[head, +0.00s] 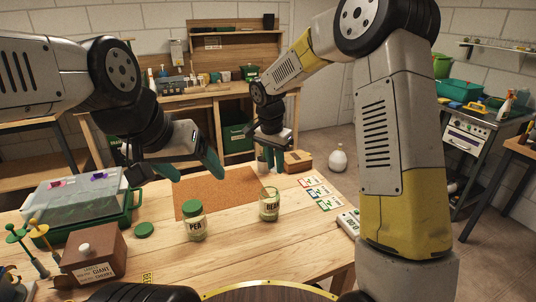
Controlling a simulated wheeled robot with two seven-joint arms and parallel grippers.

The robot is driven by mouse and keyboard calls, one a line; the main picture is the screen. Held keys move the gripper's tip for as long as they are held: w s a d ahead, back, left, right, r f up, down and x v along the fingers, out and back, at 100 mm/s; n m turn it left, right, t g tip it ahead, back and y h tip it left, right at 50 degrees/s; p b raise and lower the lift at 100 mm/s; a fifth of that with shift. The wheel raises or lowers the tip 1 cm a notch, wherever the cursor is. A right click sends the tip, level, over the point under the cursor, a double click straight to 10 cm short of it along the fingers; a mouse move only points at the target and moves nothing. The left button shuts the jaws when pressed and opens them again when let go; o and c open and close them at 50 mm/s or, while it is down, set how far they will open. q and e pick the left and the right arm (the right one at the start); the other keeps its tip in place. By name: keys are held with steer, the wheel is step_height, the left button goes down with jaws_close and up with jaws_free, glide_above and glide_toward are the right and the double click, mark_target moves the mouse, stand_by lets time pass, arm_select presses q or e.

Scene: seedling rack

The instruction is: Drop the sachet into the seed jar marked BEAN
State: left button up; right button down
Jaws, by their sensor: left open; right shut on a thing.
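The seed jar marked BEAN (269,211) stands upright and without a lid on the wooden table, near the right edge of the cork mat. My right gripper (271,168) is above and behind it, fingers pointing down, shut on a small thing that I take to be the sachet. The fingers mostly hide it and it is too small to make out. The gripper looks apart from the jar. My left gripper (197,168) is open and empty above the left part of the mat.
The PEA jar (194,226) with a green lid stands left of BEAN. A loose green lid (144,230), a brown box (93,258) and a clear-covered tray (130,200) are further left. Seed cards (318,190) lie to the right. A small brown box (298,161) stands behind them.

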steer(key=shift+m, duration=0.5)
steer(key=shift+a+f, duration=0.35)
steer(key=shift+f, duration=0.3)
steer(key=shift+a+f, duration=0.35)
steer(key=shift+f, duration=0.25)
steer(key=shift+a+f, duration=0.35)
steer(key=shift+f, duration=0.3)
steer(key=shift+f, duration=0.4)
stand_by(0.5)
steer(key=c, duration=1.2)
jaws_free()
